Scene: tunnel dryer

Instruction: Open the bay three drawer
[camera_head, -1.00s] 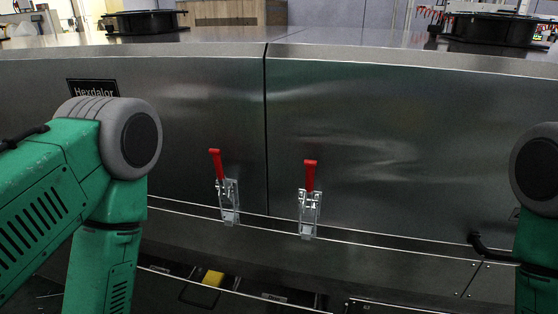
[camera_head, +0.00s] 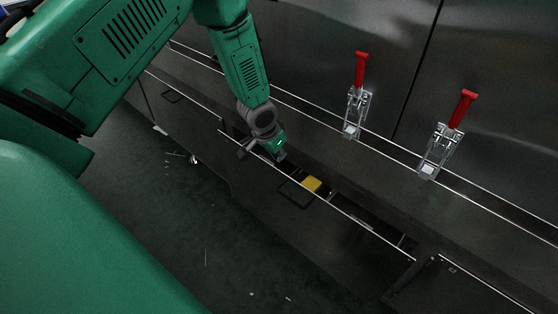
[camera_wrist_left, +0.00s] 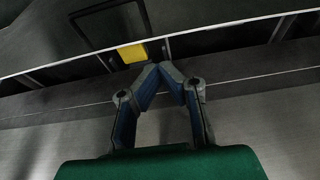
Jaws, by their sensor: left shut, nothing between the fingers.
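A dark drawer (camera_head: 330,235) in the lower part of the steel machine stands partly out, with a gap behind its bright top edge. A yellow block (camera_head: 312,184) shows in the gap, and also in the left wrist view (camera_wrist_left: 132,53). A dark loop handle (camera_head: 294,194) is on the drawer front; it also shows in the left wrist view (camera_wrist_left: 108,22). I cannot read a bay number. My left gripper (camera_head: 281,157) is shut and empty, above the drawer's top edge and left of the block. Its closed fingertips show in the left wrist view (camera_wrist_left: 165,72). My right gripper is out of view.
Two red-handled toggle clamps (camera_head: 355,95) (camera_head: 446,135) stand on the steel panels above the drawer, right of my left gripper. Another front with a handle (camera_head: 172,96) is at the left. The dark floor (camera_head: 215,240) in front of the drawer looks free, with small specks.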

